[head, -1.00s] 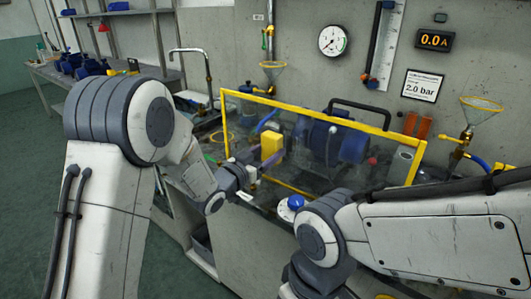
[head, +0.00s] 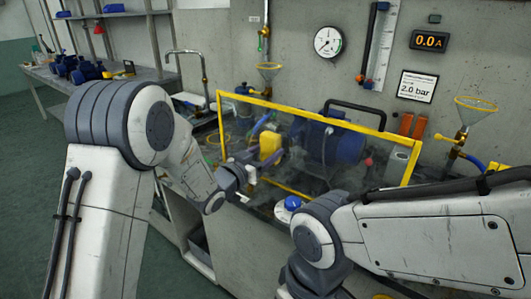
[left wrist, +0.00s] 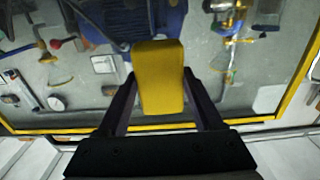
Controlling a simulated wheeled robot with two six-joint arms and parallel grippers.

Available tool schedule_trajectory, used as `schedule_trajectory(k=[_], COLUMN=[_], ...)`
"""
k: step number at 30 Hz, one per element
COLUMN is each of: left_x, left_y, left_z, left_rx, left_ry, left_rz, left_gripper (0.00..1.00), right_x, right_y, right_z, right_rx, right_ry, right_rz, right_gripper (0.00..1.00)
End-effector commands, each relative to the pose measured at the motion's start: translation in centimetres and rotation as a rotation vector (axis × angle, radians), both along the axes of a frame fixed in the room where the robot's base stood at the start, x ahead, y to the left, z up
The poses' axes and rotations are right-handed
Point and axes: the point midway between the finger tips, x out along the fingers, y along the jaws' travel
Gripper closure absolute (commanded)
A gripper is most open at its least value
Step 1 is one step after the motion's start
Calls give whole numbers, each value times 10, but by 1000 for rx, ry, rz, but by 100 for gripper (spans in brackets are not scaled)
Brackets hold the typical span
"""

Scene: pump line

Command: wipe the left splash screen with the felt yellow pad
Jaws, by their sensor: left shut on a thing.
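The left splash screen (head: 318,172) is a clear panel in a yellow frame, standing in front of a blue pump. It has greyish smears. My left gripper (head: 255,172) is shut on the felt yellow pad (head: 270,146) and holds it up at the left part of the screen. In the left wrist view the pad (left wrist: 160,78) sits between the two dark fingers, in front of the clear panel; I cannot tell whether it touches. My right arm comes in from the right, low in front of the screen; its gripper is not in view.
Behind the screen are the blue pump (head: 336,140) and hoses. A brass valve with a yellow-rimmed funnel (head: 476,104) stands right of the screen. A blue-topped white object (head: 292,204) is near the screen's lower edge. A shelf bench (head: 95,75) is far left.

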Motion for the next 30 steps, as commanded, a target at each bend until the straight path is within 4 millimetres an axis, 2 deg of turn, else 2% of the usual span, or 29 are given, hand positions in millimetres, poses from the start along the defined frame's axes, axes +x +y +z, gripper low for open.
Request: schedule_trajectory(k=[13,24,30], left_x=[3,-16,-21], left_y=[-6,-29,-35], left_z=[0,-1,0], left_rx=[0,0,0], left_ry=[0,-2,-1], left_rz=[-1,-2,-1], left_gripper=[77,77,77], right_x=[0,0,0], right_y=[0,0,0], right_z=[-2,-12,-14], right_rx=[0,0,0], right_ry=[0,0,0], right_rz=[0,0,0], right_gripper=[55,55,55])
